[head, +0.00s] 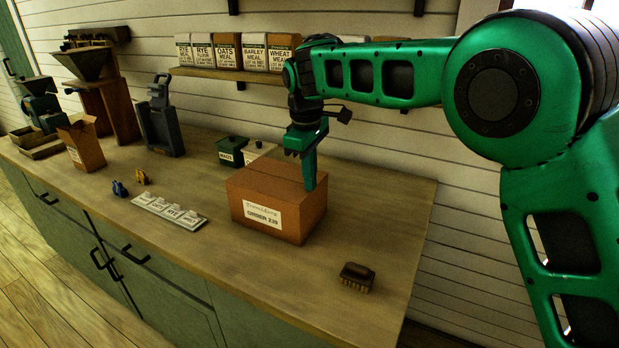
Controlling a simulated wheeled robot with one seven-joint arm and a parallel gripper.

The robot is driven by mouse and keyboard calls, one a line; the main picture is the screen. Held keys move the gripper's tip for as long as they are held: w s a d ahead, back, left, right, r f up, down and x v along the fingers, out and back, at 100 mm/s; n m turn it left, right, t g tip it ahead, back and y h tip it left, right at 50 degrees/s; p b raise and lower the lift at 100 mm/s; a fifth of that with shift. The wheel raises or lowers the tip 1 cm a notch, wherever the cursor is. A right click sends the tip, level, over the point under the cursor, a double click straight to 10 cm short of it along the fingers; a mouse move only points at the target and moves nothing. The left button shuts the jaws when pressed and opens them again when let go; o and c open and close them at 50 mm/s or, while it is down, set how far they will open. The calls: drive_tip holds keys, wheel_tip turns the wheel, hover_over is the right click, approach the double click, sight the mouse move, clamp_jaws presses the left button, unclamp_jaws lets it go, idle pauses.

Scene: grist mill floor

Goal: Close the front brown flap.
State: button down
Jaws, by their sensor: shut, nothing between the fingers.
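A brown cardboard box (236,207) stands on the counter with a white label reading "ORDER 239" (262,215) on its front side. Its top (265,178) looks flat and level, with no flap standing up at the front; the seam between flaps is too dim to make out. My gripper (310,187) is shut and empty, pointing down at the right end of the box top. Its tip overlaps the upper right edge of the box in the picture. I cannot tell whether it touches the cardboard. The gripper hides part of the top's right end.
A brush (357,277) lies on the counter to the right. Labelled cards (168,211) lie left of the box. A green tin (231,150) stands behind it. A smaller open carton (87,153) stands at the left. Counter space in front of the box is clear.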

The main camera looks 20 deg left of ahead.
drive_tip(key=shift+f, duration=0.2)
idle(0.5)
drive_tip(key=shift+w+r, duration=0.1)
drive_tip(key=shift+r, duration=0.1)
wheel_tip(320, 180, up, 15)
drive_tip(key=w+d+m, duration=0.3)
drive_tip(key=d+m, duration=0.2)
drive_tip(key=d, duration=1.4)
drive_tip(key=s+d+f+m, duration=0.1)
drive_tip(key=s+d+m, duration=0.2)
drive_tip(key=d, duration=0.7)
drive_tip(key=s+d+f+m, duration=0.2)
drive_tip(key=s+d+m, duration=0.1)
drive_tip(key=d, duration=0.8)
drive_tip(key=s+d+f+m+g, duration=0.1)
drive_tip(key=s+d+f+m, duration=0.2)
drive_tip(key=s+d, duration=0.4)
drive_tip(key=s+d+f+m, duration=0.2)
drive_tip(key=s+d+f, duration=0.1)
drive_tip(key=s+d, duration=0.45)
drive_tip(key=s+d+f+m, duration=0.1)
drive_tip(key=s+f+m, duration=0.1)
drive_tip(key=s+f, duration=0.3)
drive_tip(key=s+d+f+m, duration=0.1)
drive_tip(key=s+f+m, duration=0.2)
drive_tip(key=s, duration=0.9)
wheel_tip(320, 180, down, 2)
drive_tip(key=shift+s+d+f+m, duration=0.1)
drive_tip(key=shift+s+d+m, duration=0.15)
drive_tip(key=shift+d+m, duration=0.05)
